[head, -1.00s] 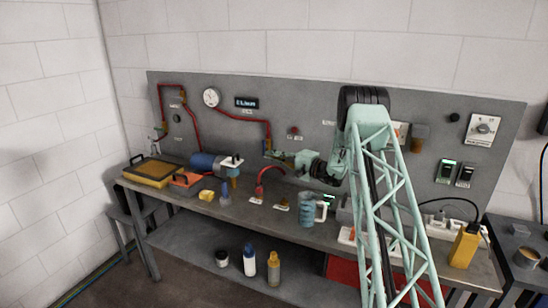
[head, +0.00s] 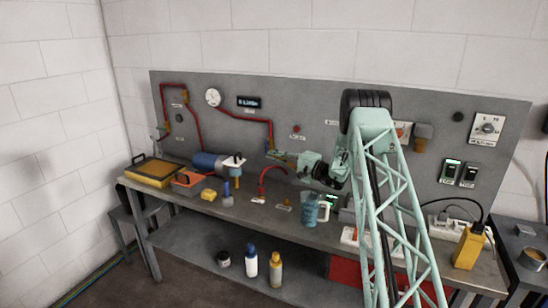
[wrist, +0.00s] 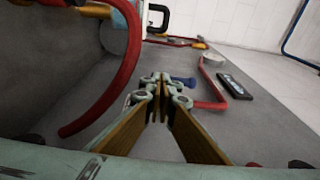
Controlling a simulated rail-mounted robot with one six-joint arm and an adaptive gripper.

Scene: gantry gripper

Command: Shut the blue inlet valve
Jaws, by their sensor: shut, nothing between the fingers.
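The blue inlet valve handle (head: 269,144) shows small at the lower end of the red pipe on the grey back panel, partly behind my gripper (head: 274,154). In the wrist view a short blue handle (wrist: 184,81) lies just beyond and right of my gripper's tips (wrist: 161,80). My gripper is shut with nothing between its fingers. Its tips look close to the handle; I cannot tell whether they touch it. The valve body and the exact angle of the handle are hard to make out.
A round gauge (head: 213,97) and a display (head: 248,102) are on the panel above. A curved red hose (head: 263,180) rises from the bench below my gripper. A blue motor (head: 207,162), a yellow case (head: 153,171) and a blue jug (head: 309,208) stand on the bench.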

